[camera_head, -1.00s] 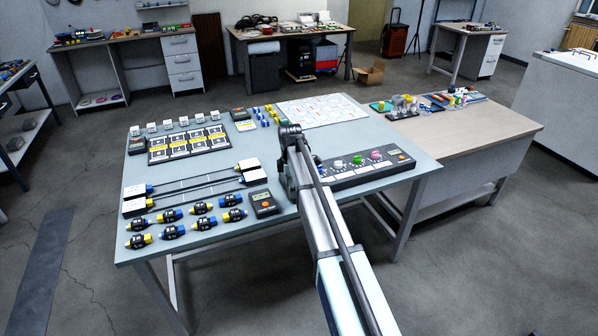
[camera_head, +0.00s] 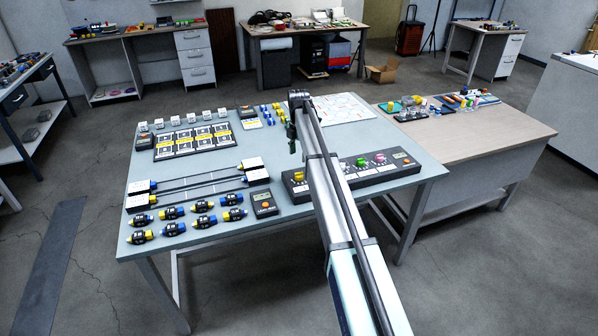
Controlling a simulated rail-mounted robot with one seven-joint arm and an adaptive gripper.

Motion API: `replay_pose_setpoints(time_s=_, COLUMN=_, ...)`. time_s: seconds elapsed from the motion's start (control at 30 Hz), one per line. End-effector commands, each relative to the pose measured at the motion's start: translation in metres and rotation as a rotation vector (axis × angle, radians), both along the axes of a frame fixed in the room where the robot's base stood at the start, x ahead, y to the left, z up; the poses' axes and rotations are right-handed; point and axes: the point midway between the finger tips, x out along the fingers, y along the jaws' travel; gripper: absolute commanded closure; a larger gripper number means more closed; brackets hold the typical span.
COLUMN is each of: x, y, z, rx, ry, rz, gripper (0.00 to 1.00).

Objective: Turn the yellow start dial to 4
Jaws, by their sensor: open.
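The black dial panel (camera_head: 382,177) lies along the table's front right edge, partly covered by my arm. A yellow dial (camera_head: 299,176) shows at its left end, just left of my arm. A green dial (camera_head: 361,162) and a pink dial (camera_head: 379,158) show right of my arm. The dials' markings are too small to read. My gripper (camera_head: 292,146) is above the table, behind the yellow dial in the picture and apart from it. It is open and empty; its fingers are small and partly hidden by the arm.
Several black-bodied connectors (camera_head: 202,206) and long rods (camera_head: 198,184) lie further left. A row of yellow-and-black cards (camera_head: 192,140) is behind them. A white sheet (camera_head: 345,107) lies at the back right.

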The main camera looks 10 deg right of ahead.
Motion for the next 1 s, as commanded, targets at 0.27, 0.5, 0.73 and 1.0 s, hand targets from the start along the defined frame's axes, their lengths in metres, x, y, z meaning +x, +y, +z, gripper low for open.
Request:
replay_pose_setpoints(time_s=0.27, x=-0.001, y=0.000, z=-0.053, rx=0.000, ry=0.001, rz=-0.001, gripper=0.39)
replay_pose_setpoints(time_s=0.5, x=0.000, y=0.000, z=-0.087, rx=-0.001, ry=0.001, rz=-0.001, gripper=0.39)
replay_pose_setpoints(time_s=0.73, x=0.000, y=0.000, z=-0.099, rx=0.000, ry=-0.001, rz=-0.001, gripper=0.39)
replay_pose_setpoints(time_s=1.0, x=0.000, y=0.000, z=-0.100, rx=0.000, ry=-0.001, rz=-0.001, gripper=0.46)
